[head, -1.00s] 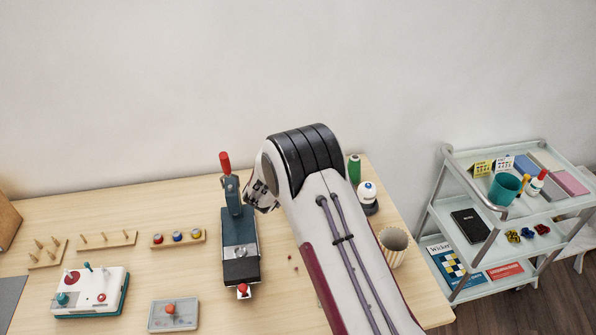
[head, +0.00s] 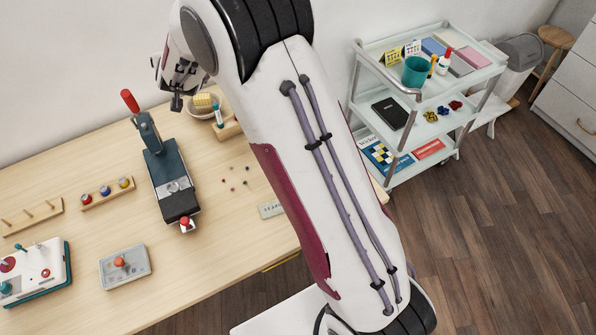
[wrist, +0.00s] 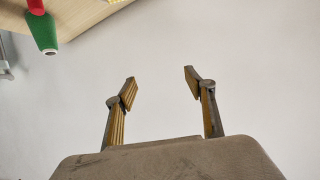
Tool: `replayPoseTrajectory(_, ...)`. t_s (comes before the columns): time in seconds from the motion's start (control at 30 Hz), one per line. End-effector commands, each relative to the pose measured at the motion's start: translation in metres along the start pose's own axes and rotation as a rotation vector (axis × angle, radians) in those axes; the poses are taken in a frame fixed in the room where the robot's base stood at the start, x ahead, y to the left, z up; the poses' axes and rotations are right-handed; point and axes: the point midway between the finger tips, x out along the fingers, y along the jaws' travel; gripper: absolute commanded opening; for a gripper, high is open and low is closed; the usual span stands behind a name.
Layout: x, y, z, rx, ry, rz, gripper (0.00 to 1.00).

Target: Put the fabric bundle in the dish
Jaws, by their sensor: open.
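My gripper (head: 177,102) is raised above the back of the table, left of a small yellow block-like thing (head: 203,99). In the wrist view my gripper (wrist: 160,76) is open, with only plain wall between its fingers. The yellow thing may be the fabric bundle, but it is too small to be sure. It appears to be on or just behind a pale round dish (head: 200,115); I cannot tell whether it lies inside. No other bundle or dish shows clearly. My arm hides part of the table.
A dark press with a red-handled lever (head: 165,170) stands left of the dish. A grey box with a red knob (head: 124,266) is in front. A trolley (head: 428,85) stands right.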

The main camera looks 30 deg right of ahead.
Motion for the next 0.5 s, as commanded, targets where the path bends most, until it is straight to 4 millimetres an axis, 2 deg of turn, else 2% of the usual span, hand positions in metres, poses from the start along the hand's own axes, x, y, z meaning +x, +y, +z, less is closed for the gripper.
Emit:
replayPoseTrajectory(0.03,-0.012,-0.001,-0.007,0.0,-0.007,-0.016,0.54)
replayPoseTrajectory(0.2,-0.048,-0.005,-0.02,-0.006,-0.049,-0.067,0.54)
replayPoseTrajectory(0.5,-0.116,-0.006,-0.03,-0.029,-0.127,-0.138,0.54)
